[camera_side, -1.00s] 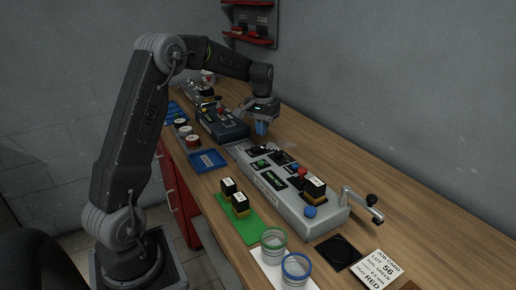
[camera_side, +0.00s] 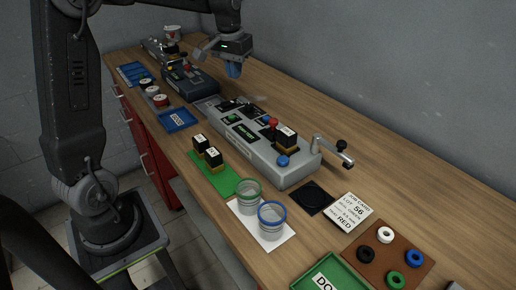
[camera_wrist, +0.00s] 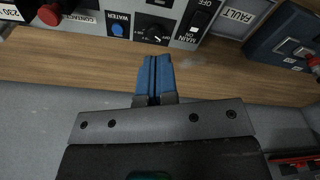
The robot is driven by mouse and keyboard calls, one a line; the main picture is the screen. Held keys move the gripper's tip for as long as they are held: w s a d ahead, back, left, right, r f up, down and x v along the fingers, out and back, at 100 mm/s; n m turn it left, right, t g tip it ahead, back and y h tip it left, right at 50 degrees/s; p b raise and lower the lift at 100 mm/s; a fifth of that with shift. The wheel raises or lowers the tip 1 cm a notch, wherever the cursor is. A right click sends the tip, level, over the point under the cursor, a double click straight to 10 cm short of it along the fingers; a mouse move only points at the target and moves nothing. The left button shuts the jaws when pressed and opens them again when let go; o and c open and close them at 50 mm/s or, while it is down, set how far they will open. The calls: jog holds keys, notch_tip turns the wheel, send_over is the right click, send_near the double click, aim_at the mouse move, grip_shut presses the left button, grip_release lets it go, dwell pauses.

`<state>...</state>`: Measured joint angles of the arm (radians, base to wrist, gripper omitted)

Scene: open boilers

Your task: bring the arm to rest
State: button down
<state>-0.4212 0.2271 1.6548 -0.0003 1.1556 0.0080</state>
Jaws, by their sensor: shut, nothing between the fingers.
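My gripper (camera_side: 233,70) has blue fingers that are shut and empty. In the wrist view the fingers (camera_wrist: 153,75) are together in the middle. Beyond their tips is a panel edge with a blue button, a black knob and labels such as WATER and MAIN. The fingers appear to touch nothing. The upper part of my arm is cut off by the side view's top edge.
A crank handle (camera_side: 334,152) sticks out of the grey panel's near end. Two black blocks stand on a green mat (camera_side: 229,183). Two jars (camera_side: 271,222), a job card (camera_side: 348,212) and a brown ring board (camera_side: 414,254) lie nearer. The bench's right side along the wall is clear.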

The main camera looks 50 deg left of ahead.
jog(key=s+d+r+m+t, duration=0.3)
jog(key=s+d+r, duration=0.1)
jog(key=s+d, duration=0.75)
jog(key=s+d+f+m+t, duration=0.1)
jog(key=s+d+f, duration=0.2)
jog(key=s+d, duration=0.3)
jog(key=s, duration=0.3)
jog(key=shift+s+d+m+t, duration=0.25)
jog(key=shift+d+m+t, duration=0.05)
jog(key=shift+m, duration=0.1)
jog(key=c, duration=1.9)
grip_release()
